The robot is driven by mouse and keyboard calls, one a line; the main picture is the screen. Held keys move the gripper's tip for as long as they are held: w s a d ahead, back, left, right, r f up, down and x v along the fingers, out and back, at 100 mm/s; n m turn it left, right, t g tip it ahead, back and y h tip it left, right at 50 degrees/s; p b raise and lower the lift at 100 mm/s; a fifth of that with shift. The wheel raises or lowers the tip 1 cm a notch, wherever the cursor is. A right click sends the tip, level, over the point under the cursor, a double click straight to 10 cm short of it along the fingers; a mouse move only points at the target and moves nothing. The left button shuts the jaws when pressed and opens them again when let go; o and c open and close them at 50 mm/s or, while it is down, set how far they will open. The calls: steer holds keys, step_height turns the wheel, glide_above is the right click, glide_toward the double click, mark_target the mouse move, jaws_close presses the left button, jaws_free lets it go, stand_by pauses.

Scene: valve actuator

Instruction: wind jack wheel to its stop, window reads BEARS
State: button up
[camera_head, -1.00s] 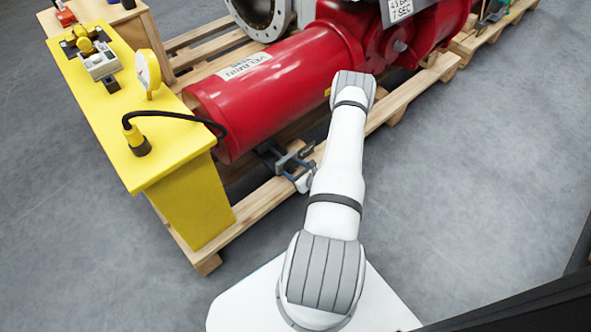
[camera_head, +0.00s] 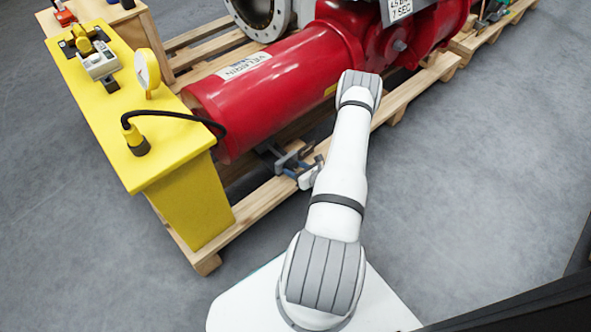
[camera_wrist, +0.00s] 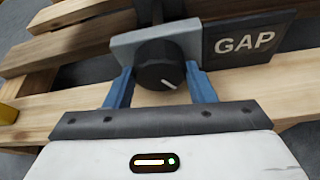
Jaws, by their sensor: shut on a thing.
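The jack wheel (camera_wrist: 160,66) is a dark round knob with a white pointer line on its face. In the wrist view it stands out from a grey block, and its pointer is aimed down and to the right. The window plate (camera_wrist: 245,44) beside it reads GAP. My gripper (camera_wrist: 160,80) has its two blue fingers on either side of the wheel, shut on it. In the head view my gripper (camera_head: 290,160) is low beside the pallet's front edge under the red cylinder. The wheel is too small and hidden to make out there.
A red actuator cylinder (camera_head: 280,85) lies above the wooden pallet (camera_head: 250,205). A yellow stand (camera_head: 125,120) with a gauge (camera_head: 147,70) and a black cable is on the left. Grey floor (camera_head: 480,180) to the right is clear.

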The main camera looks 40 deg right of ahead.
steer(key=shift+s+d+f+m+y+b, duration=0.1)
steer(key=shift+m+y+b, duration=0.2)
steer(key=shift+m+y, duration=0.35)
steer(key=shift+d+f+m+y+b, duration=0.1)
steer(key=shift+m+y+b, duration=0.2)
steer(key=shift+m, duration=0.55)
steer(key=o, duration=1)
steer(key=shift+r, duration=0.1)
steer(key=shift+c, duration=0.2)
steer(key=p+v, duration=0.3)
steer(key=v, duration=0.4)
steer(key=shift+s, duration=0.35)
steer(key=shift+d+r, duration=0.1)
steer(key=shift+d, duration=0.05)
